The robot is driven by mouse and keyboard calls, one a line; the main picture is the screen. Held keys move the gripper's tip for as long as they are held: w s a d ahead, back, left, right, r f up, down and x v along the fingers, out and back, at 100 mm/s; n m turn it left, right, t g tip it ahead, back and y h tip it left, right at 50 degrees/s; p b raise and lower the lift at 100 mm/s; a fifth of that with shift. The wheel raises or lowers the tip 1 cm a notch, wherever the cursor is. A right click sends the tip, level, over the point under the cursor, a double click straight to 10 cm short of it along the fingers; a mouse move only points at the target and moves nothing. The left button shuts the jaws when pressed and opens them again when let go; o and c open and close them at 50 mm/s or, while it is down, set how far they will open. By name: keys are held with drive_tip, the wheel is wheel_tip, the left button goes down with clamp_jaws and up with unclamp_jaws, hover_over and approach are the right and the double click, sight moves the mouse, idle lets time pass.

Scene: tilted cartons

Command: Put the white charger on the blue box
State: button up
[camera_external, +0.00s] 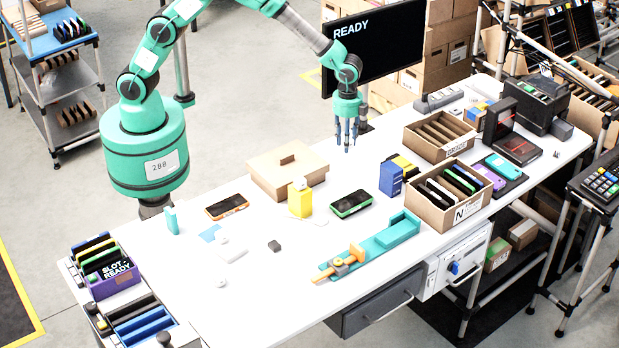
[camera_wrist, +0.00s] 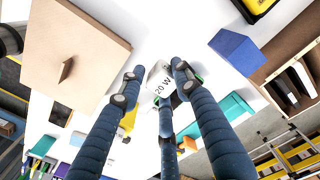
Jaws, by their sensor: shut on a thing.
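The white charger, marked "20 W" (camera_wrist: 160,88), is between my gripper's fingertips (camera_wrist: 156,76) in the wrist view. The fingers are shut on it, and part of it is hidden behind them. In the external view my gripper (camera_external: 347,143) points down above the far part of the table, with the charger hard to make out. The blue box (camera_external: 391,179) stands upright on the table, to the right of and nearer than my gripper. It also shows in the wrist view (camera_wrist: 238,50), to the right of the fingers and apart from them.
A green-edged phone (camera_external: 351,204) lies nearby. Open cartons (camera_external: 427,205) with upright slabs are at the right. A teal fixture (camera_external: 385,239) lies in front. A monitor (camera_external: 395,45) stands behind.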

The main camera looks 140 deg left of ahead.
drive_tip(key=shift+b, duration=0.45)
drive_tip(key=shift+w, duration=0.1)
hover_over(391, 167)
drive_tip(key=shift+f+b, duration=0.45)
drive_tip(key=shift+f, duration=0.3)
idle(0.3)
drive_tip(key=shift+f+b, duration=0.3)
drive_tip(key=shift+f, duration=1.4)
drive_tip(key=shift+d+f, duration=0.1)
drive_tip(key=shift+f, duration=0.05)
drive_tip(key=o, duration=1.2)
